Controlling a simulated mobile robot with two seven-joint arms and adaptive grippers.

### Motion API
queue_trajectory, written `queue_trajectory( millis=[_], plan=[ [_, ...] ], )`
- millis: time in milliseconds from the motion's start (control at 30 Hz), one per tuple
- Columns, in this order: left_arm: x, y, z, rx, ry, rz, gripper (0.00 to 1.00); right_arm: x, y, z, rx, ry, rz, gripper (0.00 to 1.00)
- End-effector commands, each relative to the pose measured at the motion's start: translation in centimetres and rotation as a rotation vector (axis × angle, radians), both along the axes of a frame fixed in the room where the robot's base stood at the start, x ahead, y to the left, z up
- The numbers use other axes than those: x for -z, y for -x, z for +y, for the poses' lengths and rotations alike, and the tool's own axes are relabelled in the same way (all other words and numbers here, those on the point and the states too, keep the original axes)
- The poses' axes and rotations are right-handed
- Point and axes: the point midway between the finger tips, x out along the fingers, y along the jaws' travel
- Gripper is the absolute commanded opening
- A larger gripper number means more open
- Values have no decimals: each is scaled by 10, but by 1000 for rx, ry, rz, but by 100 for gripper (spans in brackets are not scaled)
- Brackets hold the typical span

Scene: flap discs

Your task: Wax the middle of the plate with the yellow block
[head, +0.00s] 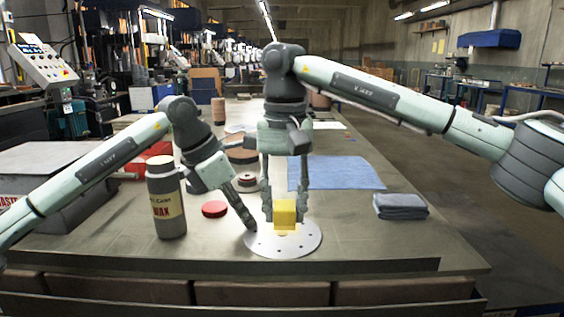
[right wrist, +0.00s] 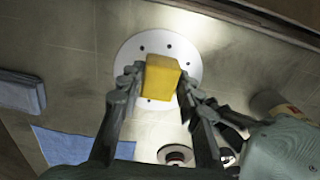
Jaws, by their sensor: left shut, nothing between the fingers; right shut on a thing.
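The round metal plate (head: 300,245) with small holes near its rim lies flat near the table's front edge. It also shows in the right wrist view (right wrist: 130,50). The yellow block (head: 285,213) is between the fingers of my right gripper (head: 284,205), over the middle of the plate. In the right wrist view the block (right wrist: 161,77) sits between both fingertips, and I cannot tell whether it touches the plate. My left gripper (head: 251,226) is shut and empty, pointing down at the plate's left edge.
A bottle labelled wax (head: 166,200) stands left of the plate, with a red disc (head: 214,209) between them. A blue cloth (head: 335,173) lies behind and a folded grey-blue cloth (head: 400,206) lies right. The table's front right is clear.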

Motion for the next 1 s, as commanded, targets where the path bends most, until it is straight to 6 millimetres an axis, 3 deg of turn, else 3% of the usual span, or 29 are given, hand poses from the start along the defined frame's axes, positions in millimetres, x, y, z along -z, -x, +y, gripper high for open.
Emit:
queue_trajectory(
  millis=[233,1000],
  plan=[
    [3,1,0,1,-3,6,0,1,-22,3,3,0,-1,10],
    [3,2,-1,5,-6,5,0,3,-63,8,0,0,-3,10]
  ],
)
